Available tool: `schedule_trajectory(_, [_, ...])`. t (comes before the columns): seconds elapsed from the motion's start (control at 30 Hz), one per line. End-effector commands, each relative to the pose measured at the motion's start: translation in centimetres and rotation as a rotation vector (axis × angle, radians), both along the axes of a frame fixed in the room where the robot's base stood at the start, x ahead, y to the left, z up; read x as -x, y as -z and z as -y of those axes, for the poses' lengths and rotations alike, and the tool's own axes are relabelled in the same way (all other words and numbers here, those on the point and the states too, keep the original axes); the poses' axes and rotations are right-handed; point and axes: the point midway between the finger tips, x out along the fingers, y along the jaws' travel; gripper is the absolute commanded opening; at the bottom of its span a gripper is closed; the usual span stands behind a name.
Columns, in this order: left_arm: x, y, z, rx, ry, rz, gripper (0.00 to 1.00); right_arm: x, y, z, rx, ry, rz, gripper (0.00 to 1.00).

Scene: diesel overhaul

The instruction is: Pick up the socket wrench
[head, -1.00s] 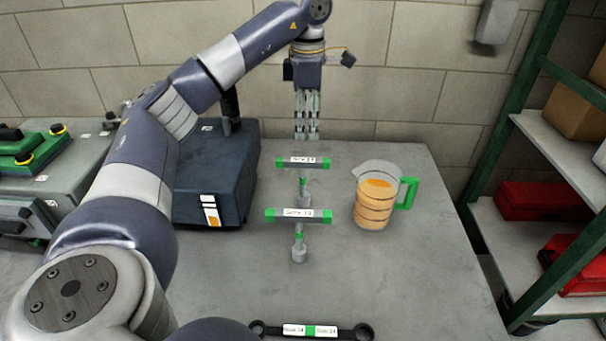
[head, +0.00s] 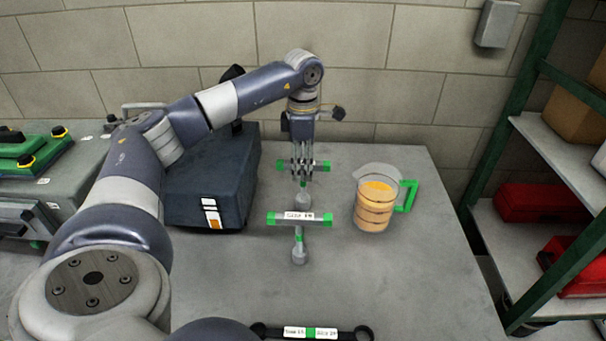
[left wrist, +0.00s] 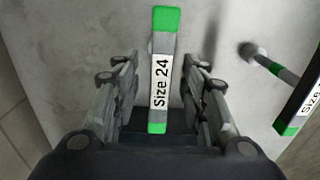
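Two T-handled socket wrenches with green-ended handles stand upright on the grey table. The rear socket wrench (head: 325,167), labelled Size 24 in the left wrist view (left wrist: 160,75), has my left gripper (head: 302,168) at its handle. In the left wrist view the fingers (left wrist: 168,85) are apart, one on each side of the handle, with gaps visible. The front socket wrench (head: 299,217), seemingly labelled Size 19, stands nearer; part of it shows at the right of the left wrist view (left wrist: 290,95). My right gripper is not in view.
A measuring jug (head: 374,203) with orange contents and a green handle stands right of the wrenches. A dark blue box (head: 208,180) stands left. A double-ended ring spanner (head: 310,332) lies at the front. A green-framed shelf (head: 530,165) is at the right.

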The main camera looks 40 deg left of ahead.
Motion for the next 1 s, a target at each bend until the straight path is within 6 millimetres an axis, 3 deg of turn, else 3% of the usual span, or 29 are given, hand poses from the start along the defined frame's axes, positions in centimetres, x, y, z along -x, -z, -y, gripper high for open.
schedule_trajectory(0.2, [0.0, 0.2, 0.0, 0.0, 0.0, 0.0, 0.4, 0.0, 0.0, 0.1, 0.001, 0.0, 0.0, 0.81])
schedule_trajectory(0.4, [0.0, 0.1, 0.0, 0.0, 0.0, 0.0, 0.0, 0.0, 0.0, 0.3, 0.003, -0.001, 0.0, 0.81])
schedule_trajectory(0.77, [-0.1, -0.1, 0.0, 0.0, 0.0, 0.003, 0.0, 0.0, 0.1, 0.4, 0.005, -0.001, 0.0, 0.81])
schedule_trajectory(1.0, [-0.2, -3.5, 0.1, 0.002, 0.001, 0.007, 0.0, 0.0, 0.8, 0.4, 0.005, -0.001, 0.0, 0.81])
